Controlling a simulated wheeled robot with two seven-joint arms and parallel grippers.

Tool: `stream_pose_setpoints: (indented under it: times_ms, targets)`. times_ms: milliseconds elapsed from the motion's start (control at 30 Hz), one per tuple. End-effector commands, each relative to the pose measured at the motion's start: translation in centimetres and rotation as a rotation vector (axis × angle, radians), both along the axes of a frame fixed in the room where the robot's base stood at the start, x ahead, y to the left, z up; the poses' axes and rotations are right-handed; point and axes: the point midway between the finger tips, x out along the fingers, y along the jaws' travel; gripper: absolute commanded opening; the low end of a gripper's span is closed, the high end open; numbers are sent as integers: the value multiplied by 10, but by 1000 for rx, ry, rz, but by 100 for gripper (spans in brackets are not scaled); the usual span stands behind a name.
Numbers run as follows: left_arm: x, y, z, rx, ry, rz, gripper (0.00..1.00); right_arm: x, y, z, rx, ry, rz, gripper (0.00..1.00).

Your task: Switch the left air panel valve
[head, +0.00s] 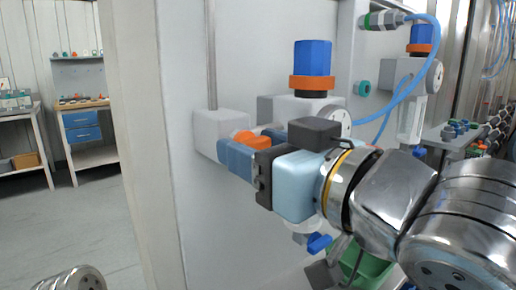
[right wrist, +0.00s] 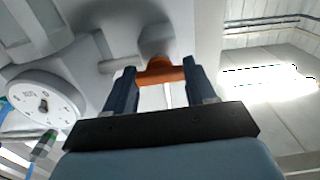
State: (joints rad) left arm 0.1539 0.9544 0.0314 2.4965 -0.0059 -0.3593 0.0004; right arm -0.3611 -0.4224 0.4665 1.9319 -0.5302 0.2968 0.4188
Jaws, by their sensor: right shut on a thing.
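The left air panel valve has an orange handle (head: 246,137) on a pale grey block (head: 218,130) fixed to the panel. My right gripper (head: 243,149) reaches in from the right and its blue fingers are shut on the orange handle. In the right wrist view the handle (right wrist: 160,73) lies crosswise between the two fingertips of the right gripper (right wrist: 158,78). The fingers hide part of the handle in the head view. My left gripper is out of view.
Behind the gripper stands a regulator with a blue knob (head: 313,58) and orange ring. Its dial gauge (right wrist: 43,104) is close to the fingers in the right wrist view. Blue hoses (head: 386,98) loop at the right. A workbench (head: 87,128) stands far left beyond open floor.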

Motion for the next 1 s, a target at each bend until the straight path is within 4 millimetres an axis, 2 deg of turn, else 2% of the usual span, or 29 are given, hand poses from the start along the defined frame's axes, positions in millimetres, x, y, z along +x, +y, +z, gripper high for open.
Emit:
stream_pose_setpoints:
  times_ms: [267,600,1000]
  targets:
    - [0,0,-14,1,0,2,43,0,0,-3,-118,-87,2,25]
    - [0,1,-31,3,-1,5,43,0,0,-2,-371,-270,2,25]
    - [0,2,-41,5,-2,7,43,0,0,-1,-681,-494,2,25]
